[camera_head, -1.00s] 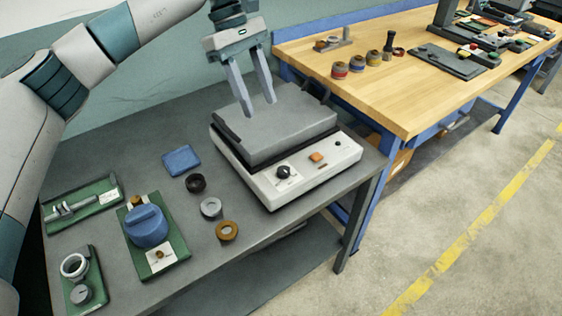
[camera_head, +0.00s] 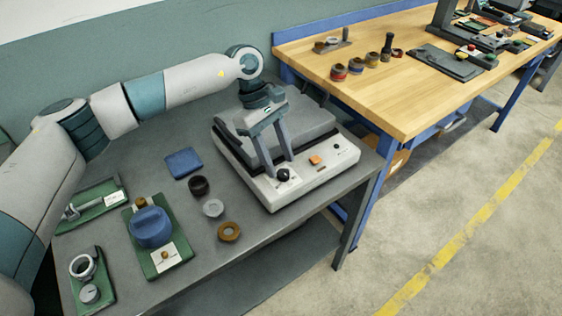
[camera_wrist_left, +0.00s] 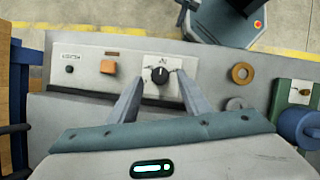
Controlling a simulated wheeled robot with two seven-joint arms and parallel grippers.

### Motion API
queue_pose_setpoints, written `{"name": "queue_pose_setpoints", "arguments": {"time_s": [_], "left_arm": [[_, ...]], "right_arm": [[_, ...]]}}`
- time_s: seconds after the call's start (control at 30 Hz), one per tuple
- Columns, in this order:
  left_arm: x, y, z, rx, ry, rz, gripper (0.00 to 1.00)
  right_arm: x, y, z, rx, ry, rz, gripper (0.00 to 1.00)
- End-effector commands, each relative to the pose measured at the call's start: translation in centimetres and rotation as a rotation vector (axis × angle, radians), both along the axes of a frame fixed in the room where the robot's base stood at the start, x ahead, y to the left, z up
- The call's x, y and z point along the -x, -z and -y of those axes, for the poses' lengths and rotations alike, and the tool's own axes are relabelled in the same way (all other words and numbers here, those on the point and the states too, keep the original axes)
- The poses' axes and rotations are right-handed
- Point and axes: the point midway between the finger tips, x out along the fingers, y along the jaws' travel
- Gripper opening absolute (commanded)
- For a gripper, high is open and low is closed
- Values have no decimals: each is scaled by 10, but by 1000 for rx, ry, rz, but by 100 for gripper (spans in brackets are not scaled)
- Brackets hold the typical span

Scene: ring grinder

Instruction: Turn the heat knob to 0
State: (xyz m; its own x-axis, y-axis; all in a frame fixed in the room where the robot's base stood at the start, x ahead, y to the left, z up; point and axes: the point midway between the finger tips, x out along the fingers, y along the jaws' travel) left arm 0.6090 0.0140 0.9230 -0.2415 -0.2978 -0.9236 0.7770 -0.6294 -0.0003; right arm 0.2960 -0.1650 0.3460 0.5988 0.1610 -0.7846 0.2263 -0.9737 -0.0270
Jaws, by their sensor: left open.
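The heat knob (camera_head: 283,175) is a small black dial on the white front panel of the hot plate (camera_head: 315,177). In the left wrist view the knob (camera_wrist_left: 159,75) sits on a white label, with its pale pointer mark toward the top of the picture. My left gripper (camera_head: 280,158) is open and empty, pointing down at the panel. In the left wrist view its two fingertips (camera_wrist_left: 158,82) stand on either side of the knob, apart from it as far as I can see. My right gripper is out of view.
An orange button (camera_head: 315,160) is right of the knob. Black (camera_head: 198,185), grey (camera_head: 213,208) and brown (camera_head: 229,231) rings lie left of the hot plate. A blue pad (camera_head: 183,163) and green trays (camera_head: 159,245) are further left. A wooden bench (camera_head: 430,95) stands at right.

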Motion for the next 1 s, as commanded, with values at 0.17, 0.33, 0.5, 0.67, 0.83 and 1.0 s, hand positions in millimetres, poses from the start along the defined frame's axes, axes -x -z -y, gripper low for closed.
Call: {"name": "queue_pose_setpoints", "arguments": {"time_s": [0.17, 0.33, 0.5, 0.67, 0.83, 1.0], "left_arm": [[5, 16, 5, 0, -1, -2, 43], [6, 23, 7, -1, 0, 1, 43], [6, 23, 7, -1, 0, 1, 43], [6, 23, 7, -1, 0, 1, 29], [6, 23, 7, -1, 0, 1, 2], [6, 23, 7, -1, -5, 1, 2]], "right_arm": [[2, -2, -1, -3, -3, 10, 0], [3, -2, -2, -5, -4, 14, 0], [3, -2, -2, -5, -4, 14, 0], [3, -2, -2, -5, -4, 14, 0], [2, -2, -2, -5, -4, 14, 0], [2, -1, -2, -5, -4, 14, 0]]}}
